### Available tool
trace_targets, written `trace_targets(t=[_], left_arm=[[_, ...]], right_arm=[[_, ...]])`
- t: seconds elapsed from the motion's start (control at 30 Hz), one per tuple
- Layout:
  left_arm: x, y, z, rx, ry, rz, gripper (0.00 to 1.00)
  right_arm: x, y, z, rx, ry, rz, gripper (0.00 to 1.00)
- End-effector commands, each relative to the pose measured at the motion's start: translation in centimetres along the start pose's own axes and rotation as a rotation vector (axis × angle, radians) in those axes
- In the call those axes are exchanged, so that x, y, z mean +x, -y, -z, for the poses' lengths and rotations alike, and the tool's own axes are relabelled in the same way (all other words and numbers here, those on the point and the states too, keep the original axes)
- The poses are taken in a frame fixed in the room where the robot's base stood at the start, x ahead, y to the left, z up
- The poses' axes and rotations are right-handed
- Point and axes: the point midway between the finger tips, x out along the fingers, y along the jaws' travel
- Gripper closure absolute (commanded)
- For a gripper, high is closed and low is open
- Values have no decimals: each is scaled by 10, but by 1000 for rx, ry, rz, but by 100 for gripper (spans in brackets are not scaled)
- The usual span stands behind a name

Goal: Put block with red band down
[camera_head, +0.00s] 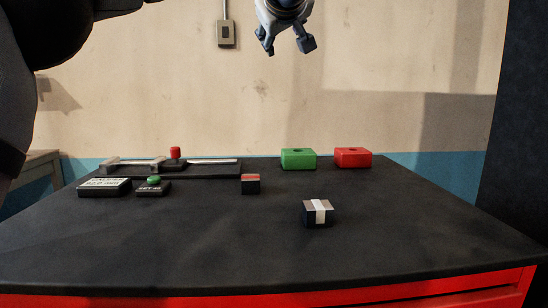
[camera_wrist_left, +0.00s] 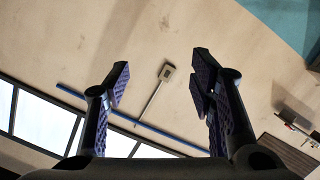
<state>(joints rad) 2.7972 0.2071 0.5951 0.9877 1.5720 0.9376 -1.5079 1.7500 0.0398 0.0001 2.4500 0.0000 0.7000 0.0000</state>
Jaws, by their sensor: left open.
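The block with the red band (camera_head: 250,184) stands on the dark table top (camera_head: 190,245), left of the middle in the head view. It is a small dark block with a red strip along its top. My left gripper (camera_head: 287,45) is open and empty, high above the table at the top of the head view, well apart from the block. The right gripper does not show.
A block with a white band (camera_head: 319,212) stands nearer on the right. A green box (camera_head: 298,159) and a red box (camera_head: 352,158) stand at the back. A gauge fixture (camera_head: 215,170), a display box (camera_head: 104,187) and a green-button box (camera_head: 153,188) are at left. The front is clear.

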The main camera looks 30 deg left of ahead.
Motion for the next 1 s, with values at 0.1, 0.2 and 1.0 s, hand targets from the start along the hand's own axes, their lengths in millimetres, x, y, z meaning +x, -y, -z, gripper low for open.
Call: trace_targets(t=[0.1,0.2,1.0], left_arm=[[-30,73,-60,96,411,284,50],[-80,106,-93,243,756,359,50],[-94,181,-196,416,1060,343,50]], right_arm=[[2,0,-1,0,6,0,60],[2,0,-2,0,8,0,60],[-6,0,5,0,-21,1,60]])
